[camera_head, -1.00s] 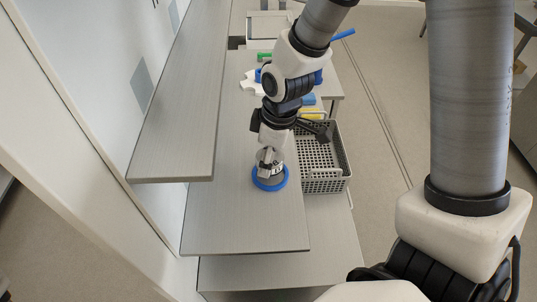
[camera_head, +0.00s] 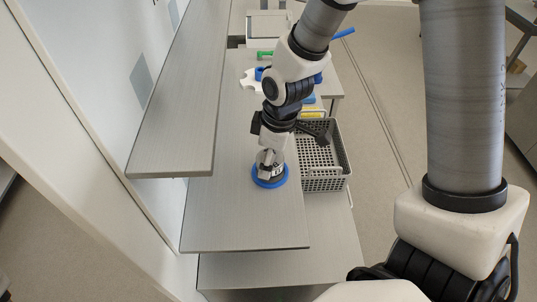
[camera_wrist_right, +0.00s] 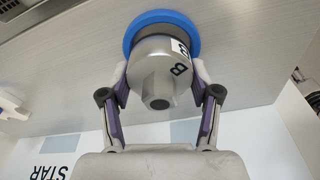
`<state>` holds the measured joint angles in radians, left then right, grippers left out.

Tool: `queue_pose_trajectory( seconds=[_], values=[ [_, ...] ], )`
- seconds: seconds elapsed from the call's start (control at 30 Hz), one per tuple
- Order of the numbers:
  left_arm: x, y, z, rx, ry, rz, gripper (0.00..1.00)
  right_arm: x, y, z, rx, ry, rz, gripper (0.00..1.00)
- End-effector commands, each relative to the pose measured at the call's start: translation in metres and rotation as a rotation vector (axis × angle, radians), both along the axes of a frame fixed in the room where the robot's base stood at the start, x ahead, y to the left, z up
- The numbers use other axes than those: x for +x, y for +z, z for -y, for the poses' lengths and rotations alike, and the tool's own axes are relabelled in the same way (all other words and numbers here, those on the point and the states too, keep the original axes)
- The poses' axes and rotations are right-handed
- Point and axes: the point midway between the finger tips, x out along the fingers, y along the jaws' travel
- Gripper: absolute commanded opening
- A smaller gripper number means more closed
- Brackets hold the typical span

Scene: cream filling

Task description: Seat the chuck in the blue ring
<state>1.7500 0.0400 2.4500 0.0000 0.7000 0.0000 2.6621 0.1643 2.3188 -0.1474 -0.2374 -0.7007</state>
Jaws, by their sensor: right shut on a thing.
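The chuck (camera_head: 267,171) is a silvery metal piece with a lettered white label. It stands at the blue ring (camera_head: 271,186) on the grey table. In the right wrist view the chuck (camera_wrist_right: 152,76) has its narrow end towards the camera, and its wide end lies within the outline of the blue ring (camera_wrist_right: 162,16). I cannot tell how deep it sits. My right gripper (camera_head: 269,158) comes down from above and is shut on the chuck; its two fingers (camera_wrist_right: 160,88) grip the sides. My left gripper is not in view.
A grey perforated basket (camera_head: 325,178) stands right of the ring. A raised shelf (camera_head: 180,100) overhangs the left side. White, blue and green items (camera_head: 262,55) lie farther back. The near part of the table (camera_head: 240,225) is clear.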

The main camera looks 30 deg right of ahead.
Motion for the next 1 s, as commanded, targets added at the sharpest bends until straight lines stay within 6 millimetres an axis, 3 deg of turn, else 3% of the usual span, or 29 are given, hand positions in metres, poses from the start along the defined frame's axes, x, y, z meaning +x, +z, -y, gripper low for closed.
queue_pose_trajectory(
  seconds=[1.0],
  values=[
    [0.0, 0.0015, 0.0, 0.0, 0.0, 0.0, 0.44, -0.0011, -0.0066, -0.0007, -0.001, 0.0, 0.001, 0.01]
  ],
)
